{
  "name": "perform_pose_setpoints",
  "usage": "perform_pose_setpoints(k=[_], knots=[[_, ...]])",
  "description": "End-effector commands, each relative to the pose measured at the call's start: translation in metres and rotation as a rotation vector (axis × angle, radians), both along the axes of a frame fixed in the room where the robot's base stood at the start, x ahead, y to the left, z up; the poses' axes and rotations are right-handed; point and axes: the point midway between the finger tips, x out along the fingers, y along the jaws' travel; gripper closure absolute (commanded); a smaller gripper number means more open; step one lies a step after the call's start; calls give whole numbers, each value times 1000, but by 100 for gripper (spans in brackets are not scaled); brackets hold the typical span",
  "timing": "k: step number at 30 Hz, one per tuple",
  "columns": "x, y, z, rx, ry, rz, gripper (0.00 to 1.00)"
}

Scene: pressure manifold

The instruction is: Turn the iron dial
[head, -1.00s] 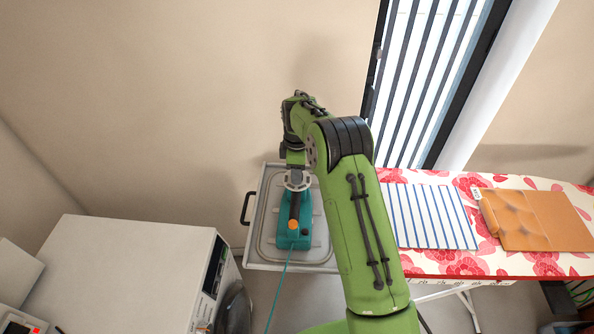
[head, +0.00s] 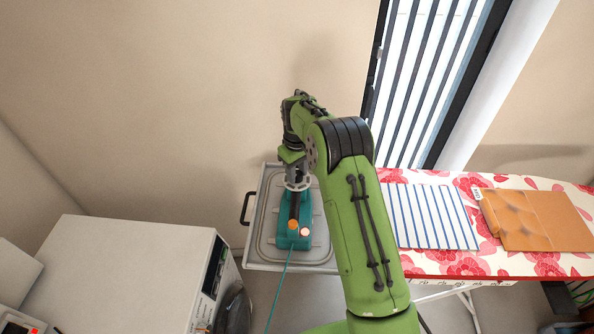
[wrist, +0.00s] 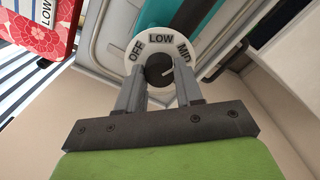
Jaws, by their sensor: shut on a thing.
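The iron (head: 285,241) is teal and lies on a grey tray, with an orange button (head: 293,225) and a small lit pinkish lamp (head: 305,232). Its dial shows in the wrist view as a white disc (wrist: 160,37) lettered OFF, LOW and MID, with a dark round knob (wrist: 158,66) in its middle. A light mark on the knob lies on its right side, roughly toward MID; it is too small to read exactly. My gripper (wrist: 160,76) is shut on the knob, one finger on each side. The rest of the lettering is hidden behind the fingers.
The grey tray (head: 258,240) has a black handle at its left. A floral ironing board (head: 440,262) with a striped cloth (head: 430,220) and an orange folded item (head: 540,218) stands at right. A white appliance (head: 130,270) stands at front left. A teal cord (head: 278,285) runs forward from the iron.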

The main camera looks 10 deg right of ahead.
Motion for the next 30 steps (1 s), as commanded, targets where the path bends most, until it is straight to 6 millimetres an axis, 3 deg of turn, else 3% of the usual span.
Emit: perform_pose_setpoints(k=[23, 24, 28, 30], knots=[[1, 0, 1, 0, -4, -96, 95], [1, 0, 1, 0, -4, -96, 58], [1, 0, 1, 0, -2, -95, 39], [0, 0, 1, 0, -2, -95, 39]])
